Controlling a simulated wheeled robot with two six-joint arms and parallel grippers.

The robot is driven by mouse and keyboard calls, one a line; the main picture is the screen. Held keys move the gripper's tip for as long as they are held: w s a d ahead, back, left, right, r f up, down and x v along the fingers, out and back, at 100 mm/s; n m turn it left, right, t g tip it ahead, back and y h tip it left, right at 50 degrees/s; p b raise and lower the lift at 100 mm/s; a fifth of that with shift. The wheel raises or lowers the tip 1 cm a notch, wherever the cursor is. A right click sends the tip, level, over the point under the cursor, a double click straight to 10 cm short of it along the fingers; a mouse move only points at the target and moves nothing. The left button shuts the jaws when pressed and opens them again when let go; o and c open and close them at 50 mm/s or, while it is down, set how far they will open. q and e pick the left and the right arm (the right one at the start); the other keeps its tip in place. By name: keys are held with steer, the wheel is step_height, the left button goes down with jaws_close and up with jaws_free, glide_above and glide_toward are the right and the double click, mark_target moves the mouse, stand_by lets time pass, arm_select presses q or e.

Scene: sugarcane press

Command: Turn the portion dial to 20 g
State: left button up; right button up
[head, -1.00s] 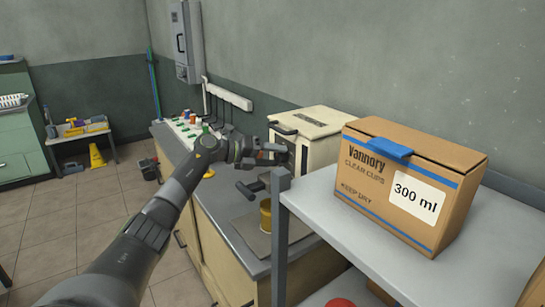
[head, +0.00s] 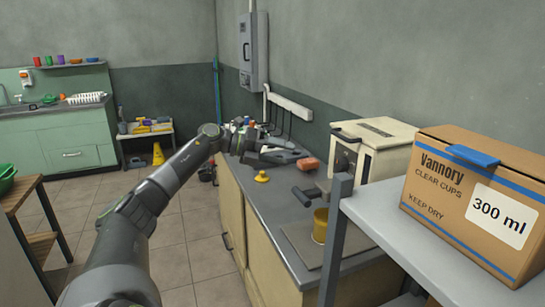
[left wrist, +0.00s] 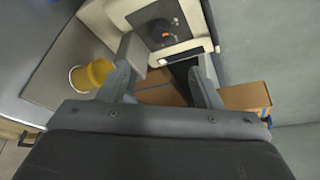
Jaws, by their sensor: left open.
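The cream press machine (head: 385,145) stands on the grey counter, with a dark panel (head: 346,158) on its front. In the left wrist view, a round dark dial (left wrist: 160,32) with an orange mark sits on that panel; its setting is too small to read. My left gripper (head: 290,152) is open and empty, its fingers pointing toward the machine front, apart from it. In the left wrist view its fingers (left wrist: 163,62) spread below the dial. My right gripper is not in view.
A yellow cup (head: 320,226) stands on the counter below the machine front, near a dark handle (head: 308,194). A shelf (head: 400,225) with a cup carton (head: 470,195) blocks the right.

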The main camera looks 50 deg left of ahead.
arm_select(q)
steer(key=shift+v, duration=1.1)
